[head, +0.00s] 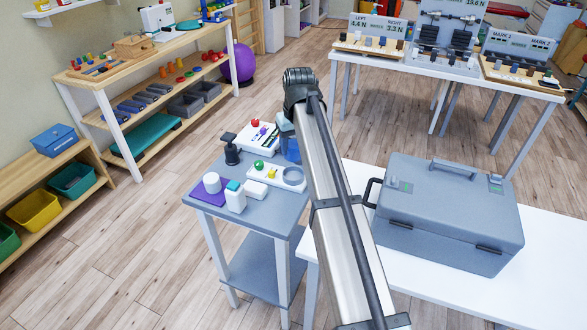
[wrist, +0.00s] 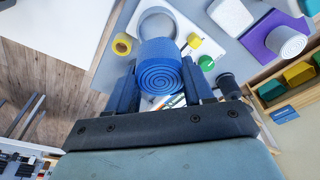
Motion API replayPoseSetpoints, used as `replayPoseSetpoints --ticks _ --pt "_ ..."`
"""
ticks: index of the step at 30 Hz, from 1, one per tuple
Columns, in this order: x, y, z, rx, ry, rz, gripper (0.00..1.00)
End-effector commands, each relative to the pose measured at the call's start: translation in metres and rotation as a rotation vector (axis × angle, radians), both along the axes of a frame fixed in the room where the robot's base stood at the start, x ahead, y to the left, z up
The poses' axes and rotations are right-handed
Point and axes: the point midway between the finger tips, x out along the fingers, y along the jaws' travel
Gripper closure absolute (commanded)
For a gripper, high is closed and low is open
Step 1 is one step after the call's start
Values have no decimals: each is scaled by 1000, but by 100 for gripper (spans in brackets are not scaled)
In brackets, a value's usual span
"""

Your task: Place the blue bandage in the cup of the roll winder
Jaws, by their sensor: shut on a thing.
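The blue bandage (wrist: 160,70) is a rolled cylinder, its spiral end facing the camera in the wrist view. My gripper (wrist: 160,80) is shut on it, one finger on each side. In the head view the bandage (head: 291,152) shows partly behind my arm. The roll winder (head: 264,180) is a white base with a green knob, a yellow knob and a grey ring-shaped cup (head: 292,175). The cup (wrist: 157,12) also shows in the wrist view, just beyond the bandage, which overlaps its near edge there. The exact height of the bandage above the trolley cannot be told.
A large grey case (head: 450,215) stands on the white table to the right.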

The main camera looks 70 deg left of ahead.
Motion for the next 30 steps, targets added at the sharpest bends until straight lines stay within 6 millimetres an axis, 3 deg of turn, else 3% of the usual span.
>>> replayPoseSetpoints --ticks 6,19,30 --pt "0 -1 -35 -1 0 0 79" --pt "0 -1 -76 -1 0 -1 79" --pt "0 0 -80 0 0 -1 79"
